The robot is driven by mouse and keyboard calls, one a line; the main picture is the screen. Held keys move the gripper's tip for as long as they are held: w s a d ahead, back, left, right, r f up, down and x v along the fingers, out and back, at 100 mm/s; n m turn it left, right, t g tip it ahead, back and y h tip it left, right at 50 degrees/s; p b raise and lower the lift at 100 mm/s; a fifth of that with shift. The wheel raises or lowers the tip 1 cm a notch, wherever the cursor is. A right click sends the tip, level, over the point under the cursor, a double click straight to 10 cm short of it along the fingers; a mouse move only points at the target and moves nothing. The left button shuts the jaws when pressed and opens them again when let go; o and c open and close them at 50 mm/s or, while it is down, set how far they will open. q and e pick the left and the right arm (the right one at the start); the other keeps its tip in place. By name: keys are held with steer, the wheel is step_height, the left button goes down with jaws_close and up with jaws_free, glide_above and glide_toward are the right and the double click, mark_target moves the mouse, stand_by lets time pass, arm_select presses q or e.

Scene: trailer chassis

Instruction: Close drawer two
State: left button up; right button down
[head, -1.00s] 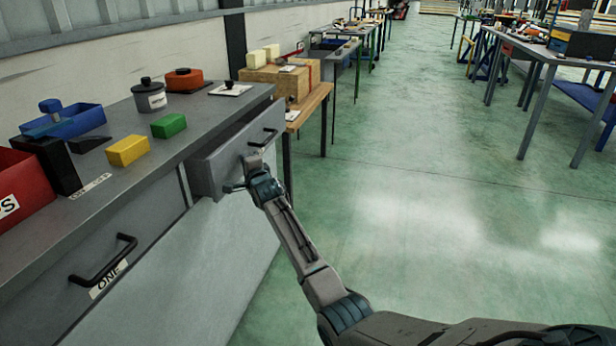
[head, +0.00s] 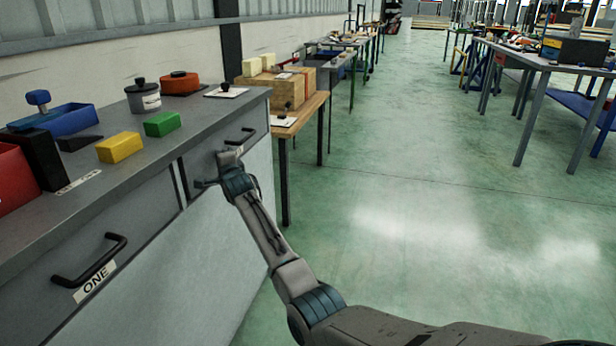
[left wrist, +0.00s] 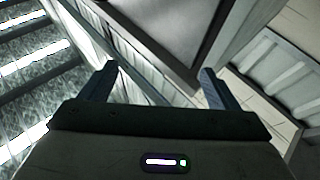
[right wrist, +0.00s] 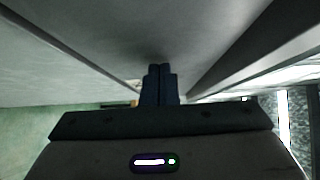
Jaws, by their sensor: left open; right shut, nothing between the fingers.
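The far drawer (head: 205,159) of the grey bench has a black handle (head: 237,138). My right gripper (head: 220,168) is shut and empty, at the lower part of that drawer front below the handle. In the right wrist view its closed fingers (right wrist: 159,72) point at a grey panel and look to be at or very near it. My left gripper (left wrist: 155,78) is open and empty in the left wrist view, near grey panel edges; it is not in the head view.
The near drawer labelled ONE (head: 90,235) is shut. A wooden table (head: 302,112) stands beyond.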

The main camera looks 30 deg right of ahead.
arm_select(q)
steer(key=r+t, duration=0.1)
steer(key=s+r, duration=0.1)
steer(key=r, duration=0.1)
steer(key=shift+d+t+h, duration=0.1)
steer(key=shift+t+h, duration=0.2)
steer(key=shift+t, duration=0.1)
arm_select(e)
steer(key=shift+w+a+r, duration=0.1)
steer(key=shift+a+r, duration=0.05)
steer(key=shift+r, duration=0.2)
